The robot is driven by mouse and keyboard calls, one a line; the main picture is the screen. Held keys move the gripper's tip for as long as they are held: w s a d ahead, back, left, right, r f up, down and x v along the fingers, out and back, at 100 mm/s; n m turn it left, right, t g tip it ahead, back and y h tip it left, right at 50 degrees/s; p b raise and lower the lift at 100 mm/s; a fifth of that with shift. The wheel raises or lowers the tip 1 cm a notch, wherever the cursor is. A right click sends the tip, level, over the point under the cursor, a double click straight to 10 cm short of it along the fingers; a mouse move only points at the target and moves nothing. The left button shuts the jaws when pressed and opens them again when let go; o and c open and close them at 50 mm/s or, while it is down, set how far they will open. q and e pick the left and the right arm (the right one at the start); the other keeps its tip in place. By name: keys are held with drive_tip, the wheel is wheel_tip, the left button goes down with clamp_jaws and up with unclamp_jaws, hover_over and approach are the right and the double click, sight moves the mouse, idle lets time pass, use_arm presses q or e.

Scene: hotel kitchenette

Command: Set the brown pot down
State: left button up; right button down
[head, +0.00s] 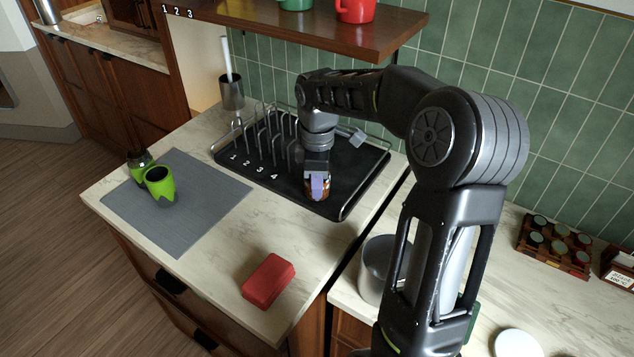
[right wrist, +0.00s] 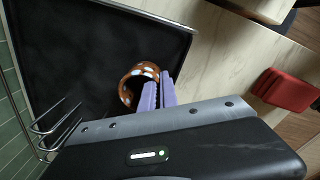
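The brown pot, with pale blue and white spots, is in the right wrist view (right wrist: 128,75) as a round, open-topped shape. In the head view the pot (head: 319,199) is over the front right part of the black drying tray (head: 345,203), partly covered by my gripper. My right gripper (head: 317,182) points down at it. Its lilac fingers (right wrist: 158,92) are close together at the pot's rim and look shut on its wall. I cannot tell whether the pot's base touches the tray. My left gripper is not in view.
A wire rack with numbered slots (head: 262,140) stands on the tray's left. A grey mat (head: 205,215) holds two green cups (head: 160,184). A red block (head: 268,281) lies at the counter front. A wooden shelf (head: 380,38) hangs above. A metal pot (head: 378,268) stands right.

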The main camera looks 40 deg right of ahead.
drive_tip(key=c, duration=2.1)
unclamp_jaws()
drive_tip(key=shift+f, duration=0.2)
drive_tip(key=o, duration=0.5)
drive_tip(key=shift+r, duration=0.1)
drive_tip(key=shift+r, duration=0.15)
wheel_tip(320, 180, up, 8)
drive_tip(key=shift+a+b, duration=0.1)
drive_tip(key=shift+b, duration=0.2)
drive_tip(key=shift+s+r+p, duration=0.15)
drive_tip(key=shift+r+p, duration=0.75)
drive_tip(key=shift+r, duration=1.05)
